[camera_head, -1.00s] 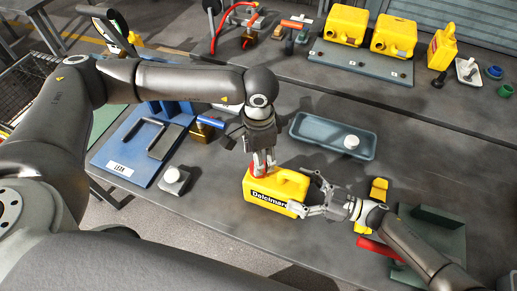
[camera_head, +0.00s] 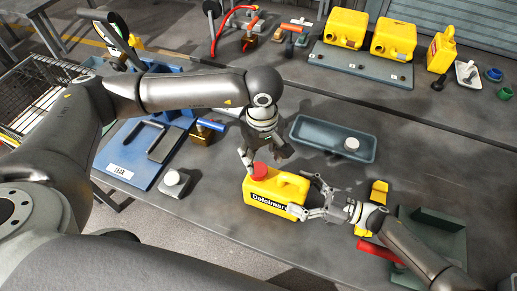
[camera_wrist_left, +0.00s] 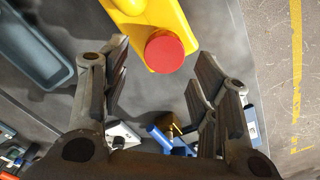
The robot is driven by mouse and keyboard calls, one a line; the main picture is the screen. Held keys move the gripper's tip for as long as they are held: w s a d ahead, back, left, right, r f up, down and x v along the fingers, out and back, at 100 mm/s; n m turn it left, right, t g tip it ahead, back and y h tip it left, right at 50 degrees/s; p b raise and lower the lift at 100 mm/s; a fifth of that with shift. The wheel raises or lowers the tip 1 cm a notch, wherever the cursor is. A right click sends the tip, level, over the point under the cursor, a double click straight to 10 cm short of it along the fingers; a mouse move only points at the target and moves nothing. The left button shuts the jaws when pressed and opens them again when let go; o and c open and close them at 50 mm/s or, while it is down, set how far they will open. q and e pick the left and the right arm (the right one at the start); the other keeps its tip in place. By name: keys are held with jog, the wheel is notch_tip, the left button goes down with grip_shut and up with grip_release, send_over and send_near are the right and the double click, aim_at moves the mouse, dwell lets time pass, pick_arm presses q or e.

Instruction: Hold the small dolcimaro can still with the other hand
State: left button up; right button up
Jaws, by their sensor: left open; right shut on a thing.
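The small yellow Dolcimaro can (camera_head: 265,192) lies on the grey bench in the head view, its label facing the front and its red cap (camera_head: 260,171) at the left end. The can (camera_wrist_left: 150,22) and its red cap (camera_wrist_left: 164,51) also show in the left wrist view. My left gripper (camera_head: 263,160) is open by the cap end; in the wrist view its fingers (camera_wrist_left: 158,85) are spread wide with nothing between them. My right gripper (camera_head: 312,199) is shut on the can at its right end. The fingertip contact is partly hidden.
A blue-grey tray (camera_head: 310,150) with a white cap lies behind the can. A blue board (camera_head: 128,178) with black handles is at left, near a small block with a white knob (camera_head: 173,182).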

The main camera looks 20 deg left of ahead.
pick_arm(q)
jog(key=n, duration=0.5)
jog(key=shift+r, duration=0.2)
jog(key=n, duration=0.3)
jog(key=shift+r, duration=0.1)
jog(key=n, duration=0.7)
jog(key=shift+r, duration=0.2)
jog(key=n, duration=0.5)
jog(key=shift+a+r, duration=0.1)
jog(key=shift+r, duration=0.05)
jog(key=n, duration=0.6)
jog(key=shift+a+r+n, duration=0.15)
jog(key=shift+n, duration=0.15)
jog(key=n, duration=0.4)
jog(key=shift+a+r+n, duration=0.1)
jog(key=shift+a+n, duration=0.05)
jog(key=shift+n, duration=0.15)
